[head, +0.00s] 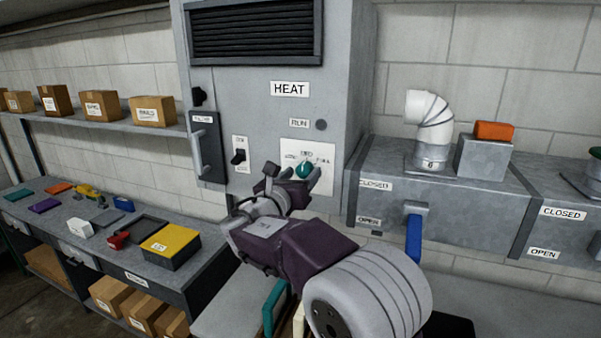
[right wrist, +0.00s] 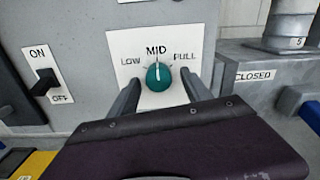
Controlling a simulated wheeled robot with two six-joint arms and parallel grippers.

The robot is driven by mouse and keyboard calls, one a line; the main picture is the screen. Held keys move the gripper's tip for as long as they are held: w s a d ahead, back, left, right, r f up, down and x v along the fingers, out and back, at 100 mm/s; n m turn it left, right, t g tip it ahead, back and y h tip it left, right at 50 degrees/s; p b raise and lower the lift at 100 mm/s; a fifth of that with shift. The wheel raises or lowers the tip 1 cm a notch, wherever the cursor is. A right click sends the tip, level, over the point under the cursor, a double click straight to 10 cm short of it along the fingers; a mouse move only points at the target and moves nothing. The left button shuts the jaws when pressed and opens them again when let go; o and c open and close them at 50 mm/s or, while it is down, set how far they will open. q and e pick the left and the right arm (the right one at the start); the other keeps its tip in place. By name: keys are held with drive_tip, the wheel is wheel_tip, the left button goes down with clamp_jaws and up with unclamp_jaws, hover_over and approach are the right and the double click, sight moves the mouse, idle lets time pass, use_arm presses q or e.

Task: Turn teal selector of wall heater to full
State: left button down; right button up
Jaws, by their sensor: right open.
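The grey wall heater (head: 265,60) has a white dial plate with the teal selector (head: 304,169) on it. In the right wrist view the teal selector (right wrist: 159,76) is a round knob with a white pointer line standing upright at MID; LOW is to its left and FULL to its right. My right gripper (head: 293,175) is at the dial plate, just below the selector in the head view. In the wrist view its two fingers (right wrist: 160,95) are open, one either side of the selector, with gaps between. My left gripper is not in view.
Left of the dial are an ON/OFF switch (head: 238,157) and a dark handled panel (head: 207,145). At the right is a grey duct (head: 450,200) with a blue lever (head: 414,236). A workbench (head: 70,230) with small items stands left.

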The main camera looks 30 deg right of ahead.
drive_tip(key=shift+a, duration=0.15)
clamp_jaws()
drive_tip(key=shift+f+m+b, duration=0.2)
drive_tip(key=shift+m+b, duration=0.2)
drive_tip(key=shift+b, duration=0.3)
drive_tip(key=m+b, duration=0.5)
drive_tip(key=b, duration=0.2)
drive_tip(key=shift+f+m, duration=0.1)
drive_tip(key=shift+m, duration=0.3)
drive_tip(key=m+b, duration=0.3)
drive_tip(key=shift+m, duration=0.3)
drive_tip(key=shift+r+m+b, duration=0.25)
drive_tip(key=shift+m+b, duration=0.35)
drive_tip(key=shift+m, duration=0.1)
unclamp_jaws()
